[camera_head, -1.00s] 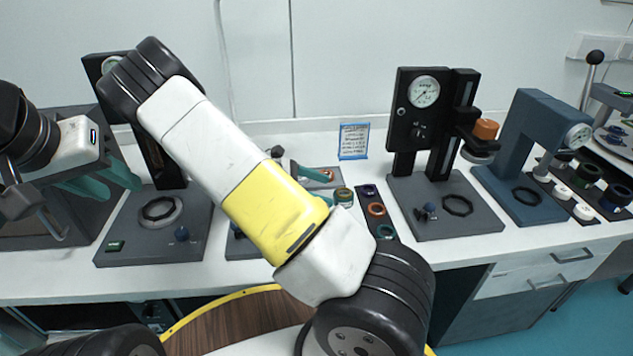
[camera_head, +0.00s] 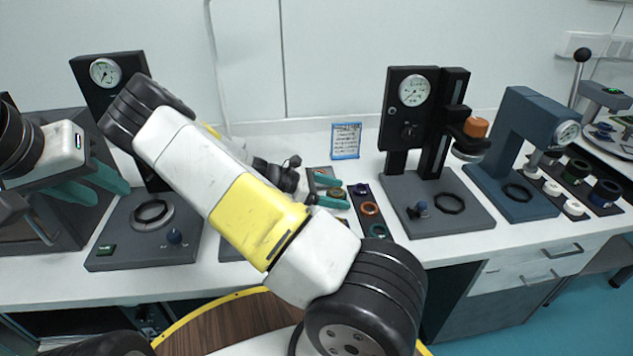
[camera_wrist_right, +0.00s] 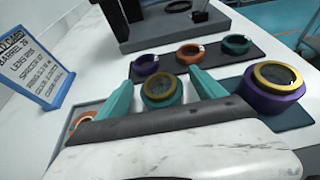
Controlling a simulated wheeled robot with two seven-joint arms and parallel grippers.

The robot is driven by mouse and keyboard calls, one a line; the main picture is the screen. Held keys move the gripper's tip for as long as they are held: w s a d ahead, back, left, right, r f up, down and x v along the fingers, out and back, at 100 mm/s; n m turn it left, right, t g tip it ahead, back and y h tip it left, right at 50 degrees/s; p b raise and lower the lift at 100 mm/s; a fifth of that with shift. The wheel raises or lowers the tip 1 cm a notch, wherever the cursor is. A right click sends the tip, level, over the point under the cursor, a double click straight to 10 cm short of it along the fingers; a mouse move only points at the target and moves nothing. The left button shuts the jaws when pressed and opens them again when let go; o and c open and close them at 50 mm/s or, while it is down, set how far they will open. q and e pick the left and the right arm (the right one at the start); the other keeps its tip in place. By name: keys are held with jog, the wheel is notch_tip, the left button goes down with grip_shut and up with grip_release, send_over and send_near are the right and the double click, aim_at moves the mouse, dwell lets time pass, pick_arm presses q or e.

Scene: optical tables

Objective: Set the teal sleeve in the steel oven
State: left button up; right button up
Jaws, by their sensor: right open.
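A teal sleeve with a gold rim (camera_wrist_right: 162,90) sits on the grey tray. In the right wrist view it lies between the two teal fingers of my right gripper (camera_wrist_right: 164,94). The fingers are apart; I cannot tell whether they touch it. In the head view my right gripper (camera_head: 333,191) is over the tray, partly hidden by my arm. A plain teal ring (camera_wrist_right: 237,44) lies on the dark strip. A dark grey box with a handle (camera_head: 80,232), apparently the steel oven, stands at far left. My left gripper (camera_head: 92,187) is open and empty before it, hiding part of it.
A purple sleeve with a gold rim (camera_wrist_right: 273,86) stands right of the teal one. Purple (camera_wrist_right: 146,65) and orange (camera_wrist_right: 188,53) rings share the strip. A blue-framed card (camera_head: 346,141) stands behind. Black gauge presses (camera_head: 410,120) and a blue press (camera_head: 520,150) flank the work area.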

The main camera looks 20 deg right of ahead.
grip_shut()
jog(key=shift+r, duration=0.1)
